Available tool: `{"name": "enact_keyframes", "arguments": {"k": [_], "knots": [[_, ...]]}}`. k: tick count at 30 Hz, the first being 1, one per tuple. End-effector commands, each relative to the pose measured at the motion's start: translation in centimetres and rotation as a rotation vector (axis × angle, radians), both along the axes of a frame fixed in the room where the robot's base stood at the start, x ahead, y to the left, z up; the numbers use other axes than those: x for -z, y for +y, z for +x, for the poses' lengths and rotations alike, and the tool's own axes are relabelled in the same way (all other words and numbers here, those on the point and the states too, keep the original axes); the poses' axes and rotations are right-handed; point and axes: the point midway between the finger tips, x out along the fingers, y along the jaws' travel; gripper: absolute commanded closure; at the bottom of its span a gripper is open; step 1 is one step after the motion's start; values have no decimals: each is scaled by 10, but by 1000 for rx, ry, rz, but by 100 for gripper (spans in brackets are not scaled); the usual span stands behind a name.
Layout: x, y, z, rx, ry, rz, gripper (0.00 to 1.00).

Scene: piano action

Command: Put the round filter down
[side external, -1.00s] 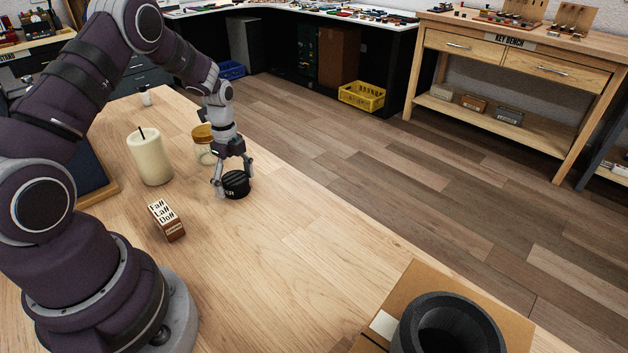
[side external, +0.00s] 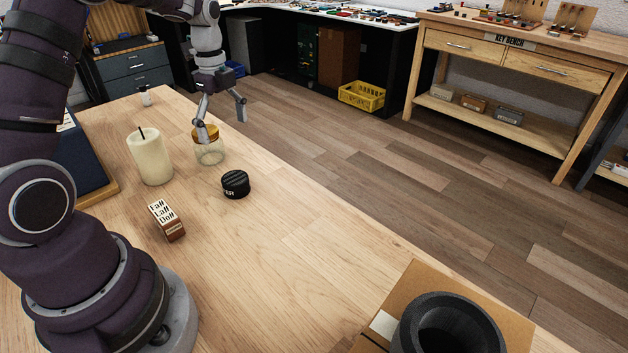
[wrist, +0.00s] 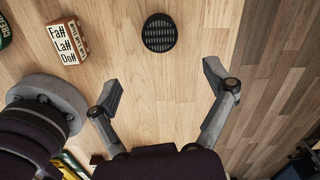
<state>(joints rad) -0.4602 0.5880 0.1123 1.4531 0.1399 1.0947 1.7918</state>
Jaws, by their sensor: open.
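The round filter (side external: 235,184) is a short black disc with ridges on top and pale lettering on its side. It lies flat on the wooden table, apart from my gripper. In the wrist view the filter (wrist: 159,32) shows its slotted top, beyond the fingertips and between their lines. My gripper (side external: 222,118) is open and empty, raised above the table behind the filter in the side view. Both of its fingers (wrist: 161,90) are spread wide in the wrist view with bare wood between them.
A glass jar with a yellowish lid (side external: 209,150) stands behind the filter, and a cream candle (side external: 150,158) to its left. A lettered block (side external: 166,220) lies nearer. A cardboard box (side external: 405,285) with a dark ring (side external: 450,300) is at the front right. The table's right edge is close.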

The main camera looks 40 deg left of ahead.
Motion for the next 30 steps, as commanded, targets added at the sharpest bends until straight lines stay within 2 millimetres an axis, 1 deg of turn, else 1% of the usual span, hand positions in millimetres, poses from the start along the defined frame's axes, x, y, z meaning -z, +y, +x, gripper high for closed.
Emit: {"name": "enact_keyframes", "arguments": {"k": [2,5,6,8,9,12,15,18,21,30], "knots": [[-14,-10,0,-63,-28,6,17],[-43,-40,-5,-261,-106,5,17],[-55,-55,-11,-363,-145,-5,17],[-71,-78,-22,-525,-206,-30,17],[-79,-92,-31,-634,-244,-55,17],[-90,-122,-58,-901,-329,-142,17],[-91,-139,-81,-1119,-381,-236,17],[-87,-147,-95,-1259,-404,-305,17],[-85,-150,-100,-1323,-410,-336,17],[-84,-150,-100,-1334,-409,-339,17]]}}
